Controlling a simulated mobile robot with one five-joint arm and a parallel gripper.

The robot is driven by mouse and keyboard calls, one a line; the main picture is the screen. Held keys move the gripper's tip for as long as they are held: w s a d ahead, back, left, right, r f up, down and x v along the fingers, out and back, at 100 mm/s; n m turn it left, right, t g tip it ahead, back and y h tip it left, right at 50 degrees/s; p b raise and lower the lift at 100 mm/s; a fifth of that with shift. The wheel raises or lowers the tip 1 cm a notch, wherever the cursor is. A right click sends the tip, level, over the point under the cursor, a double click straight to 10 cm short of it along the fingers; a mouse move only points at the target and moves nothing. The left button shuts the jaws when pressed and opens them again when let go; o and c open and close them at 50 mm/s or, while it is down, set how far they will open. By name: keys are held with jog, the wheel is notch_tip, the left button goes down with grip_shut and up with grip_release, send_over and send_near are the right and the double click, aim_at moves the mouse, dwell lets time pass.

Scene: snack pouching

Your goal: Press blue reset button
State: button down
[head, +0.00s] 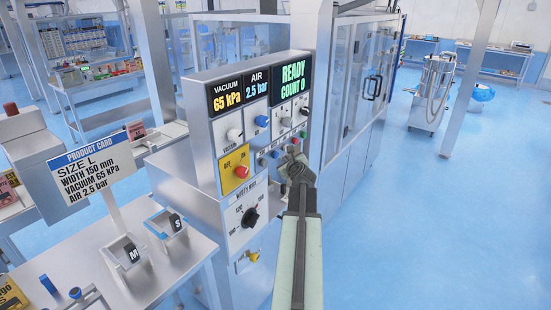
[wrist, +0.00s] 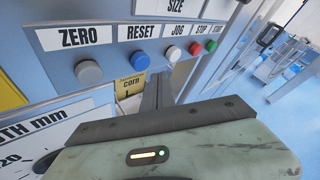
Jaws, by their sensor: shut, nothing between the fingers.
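In the head view the blue button (head: 274,154) shows small on the machine's control panel, left of my gripper (head: 293,152). In the wrist view my shut, empty gripper (wrist: 158,78) points at the panel, its tips just below and right of the blue button. I cannot tell whether the tips touch the panel.
Red STOP (wrist: 195,48) and green START (wrist: 211,46) buttons lie farther right. The display (head: 293,82) reads READY, COUNT 0. The black width dial (head: 250,217) and yellow switch plate (head: 236,170) are lower left. Open blue floor (head: 430,210) lies to the right.

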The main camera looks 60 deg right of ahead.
jog(key=s, duration=0.4)
jog(key=shift+s, duration=0.4)
jog(key=shift+s, duration=0.1)
dwell(0.4)
